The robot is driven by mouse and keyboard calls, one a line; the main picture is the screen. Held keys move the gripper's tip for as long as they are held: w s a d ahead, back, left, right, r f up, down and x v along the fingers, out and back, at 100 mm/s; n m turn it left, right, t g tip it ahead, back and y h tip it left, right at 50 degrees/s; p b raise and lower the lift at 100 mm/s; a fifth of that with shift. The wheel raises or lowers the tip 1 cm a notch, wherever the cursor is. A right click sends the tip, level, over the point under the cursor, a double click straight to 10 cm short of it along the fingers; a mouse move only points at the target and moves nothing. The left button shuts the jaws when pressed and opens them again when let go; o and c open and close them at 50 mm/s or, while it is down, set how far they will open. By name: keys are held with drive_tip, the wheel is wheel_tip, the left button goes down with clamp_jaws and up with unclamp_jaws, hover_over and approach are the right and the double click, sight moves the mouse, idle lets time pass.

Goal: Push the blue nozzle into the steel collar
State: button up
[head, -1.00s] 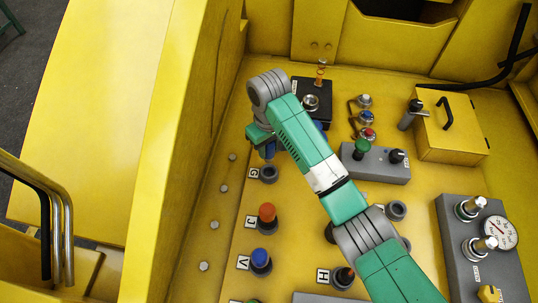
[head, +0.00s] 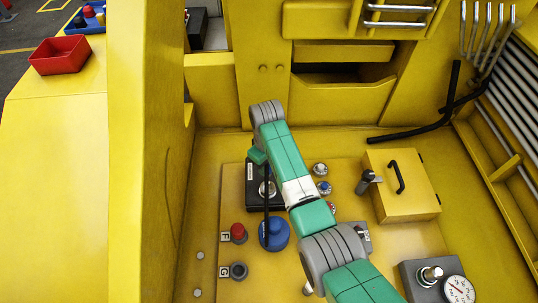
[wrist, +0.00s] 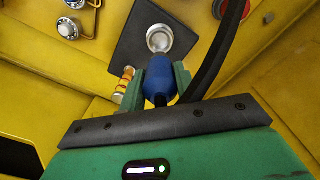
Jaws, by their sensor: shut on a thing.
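The blue nozzle (wrist: 157,82) is clamped between the two green fingers of my gripper (wrist: 159,80) in the wrist view. The steel collar (wrist: 159,38) is a round silver ring on a black plate, just beyond the nozzle's tip. The nozzle looks roughly in line with it; a gap seems to show between them, but its depth is unclear. In the head view my gripper (head: 257,157) is over the black plate's back edge, and the collar (head: 266,189) shows behind a black hose. The nozzle is not clearly visible there.
The black hose (head: 266,208) runs down toward a round blue base (head: 273,236). An orange-and-white pin (wrist: 124,82) is beside the plate. A yellow box (head: 402,190) stands right.

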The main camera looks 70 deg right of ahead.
sight(268, 176)
drive_tip(key=shift+d, duration=0.1)
drive_tip(key=shift+s+f+b, duration=0.1)
drive_tip(key=shift+f+b, duration=0.45)
drive_tip(key=shift+f, duration=0.05)
wheel_tip(268, 176, down, 6)
drive_tip(key=b, duration=0.6)
drive_tip(key=shift+f+b, duration=0.55)
drive_tip(key=shift+f, duration=0.65)
drive_tip(key=o, duration=1.2)
drive_tip(key=shift+r, duration=0.15)
wheel_tip(268, 176, up, 8)
drive_tip(key=shift+f, duration=0.15)
